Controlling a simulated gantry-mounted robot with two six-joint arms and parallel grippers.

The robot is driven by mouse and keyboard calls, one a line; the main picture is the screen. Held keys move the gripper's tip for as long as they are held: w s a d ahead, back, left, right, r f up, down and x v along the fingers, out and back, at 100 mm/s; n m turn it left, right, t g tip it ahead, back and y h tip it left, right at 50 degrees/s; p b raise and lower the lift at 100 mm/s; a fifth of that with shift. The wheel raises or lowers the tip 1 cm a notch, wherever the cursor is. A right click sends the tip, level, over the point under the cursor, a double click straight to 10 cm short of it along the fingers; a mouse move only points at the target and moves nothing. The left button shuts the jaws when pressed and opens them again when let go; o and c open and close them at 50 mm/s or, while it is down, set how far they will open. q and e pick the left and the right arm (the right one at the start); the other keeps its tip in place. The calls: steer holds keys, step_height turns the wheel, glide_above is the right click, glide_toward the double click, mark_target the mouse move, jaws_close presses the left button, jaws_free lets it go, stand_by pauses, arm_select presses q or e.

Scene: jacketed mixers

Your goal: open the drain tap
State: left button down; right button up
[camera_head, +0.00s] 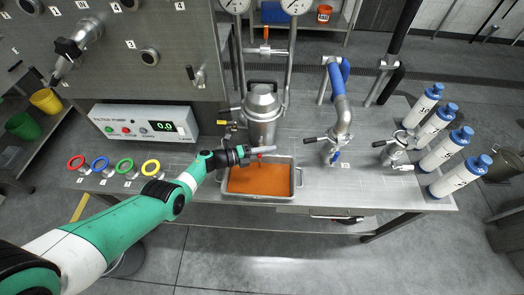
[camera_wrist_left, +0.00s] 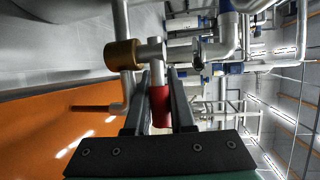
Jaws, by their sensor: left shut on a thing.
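The jacketed mixer vessel (camera_head: 262,116) is a steel pot with a black handle, standing behind a tray. The drain tap (camera_wrist_left: 152,52) shows in the left wrist view as a steel fitting with a brass collar (camera_wrist_left: 122,54) and a red handle (camera_wrist_left: 159,105). My left gripper (camera_wrist_left: 160,92) is shut on the red handle, with one finger on each side. In the head view my left gripper (camera_head: 259,151) is in front of the vessel's base and hides most of the tap. The tray (camera_head: 299,180) below holds an orange surface. My right gripper is not in view.
A pump box (camera_head: 145,122) with a display reading 0.0 and several coloured rings stand left. A blue-handled pipe (camera_head: 340,95) and several white bottles (camera_head: 437,128) with blue caps stand right.

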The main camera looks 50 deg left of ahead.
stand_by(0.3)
arm_select(q)
steer(key=c, duration=0.8)
jaws_free()
steer(key=shift+o, duration=0.2)
steer(key=shift+s, duration=0.1)
steer(key=p+v, duration=0.5)
steer(key=v, duration=0.6)
steer(key=shift+s+r, duration=0.2)
steer(key=shift+a, duration=0.15)
